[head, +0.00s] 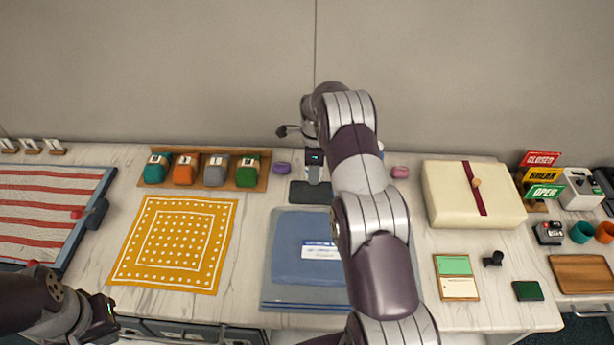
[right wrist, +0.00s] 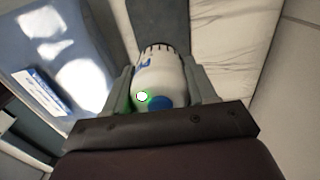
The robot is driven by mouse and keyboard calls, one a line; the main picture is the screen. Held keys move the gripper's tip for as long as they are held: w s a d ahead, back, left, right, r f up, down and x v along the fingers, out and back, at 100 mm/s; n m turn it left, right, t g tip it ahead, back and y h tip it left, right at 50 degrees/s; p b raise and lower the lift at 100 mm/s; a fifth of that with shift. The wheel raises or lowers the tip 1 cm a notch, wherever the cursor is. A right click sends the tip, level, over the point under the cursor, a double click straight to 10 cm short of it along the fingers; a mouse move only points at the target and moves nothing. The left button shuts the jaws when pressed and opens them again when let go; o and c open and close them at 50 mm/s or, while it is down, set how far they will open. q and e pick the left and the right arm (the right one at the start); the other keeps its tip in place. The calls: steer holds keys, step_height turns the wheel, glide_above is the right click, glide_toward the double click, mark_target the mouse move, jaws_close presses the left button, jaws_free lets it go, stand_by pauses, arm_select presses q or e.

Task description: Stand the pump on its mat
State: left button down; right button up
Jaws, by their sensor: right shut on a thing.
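The pump is a white bottle with blue marks (right wrist: 158,72), seen between the fingers of my right gripper (right wrist: 160,82) in the right wrist view. The right gripper is shut on it. In the head view the right gripper (head: 313,160) is at the back of the table, at the far edge of a dark grey mat (head: 308,194). My arm and gripper hide most of the pump there, and I cannot tell whether its base touches anything. My left gripper (head: 98,318) is at the lower left, dark, its jaws unclear.
A purple item (head: 282,168) and a pink item (head: 400,172) flank the right gripper. A blue folded stack (head: 290,262) lies in front of the mat. A cream box (head: 450,195) is to the right.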

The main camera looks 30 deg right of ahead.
steer(key=shift+w+a+f+p, duration=0.35)
steer(key=shift+w+a+f, duration=0.65)
steer(key=shift+f, duration=0.05)
steer(key=f, duration=0.1)
steer(key=f+p, duration=0.1)
steer(key=f, duration=0.1)
steer(key=shift+a+f+p, duration=0.2)
steer(key=shift+f+p, duration=0.05)
steer(key=shift+p, duration=0.05)
steer(key=shift+w+d+f, duration=0.1)
steer(key=shift+d+f, duration=0.05)
steer(key=shift+f, duration=0.25)
steer(key=o, duration=1.2)
steer(key=shift+o, duration=0.2)
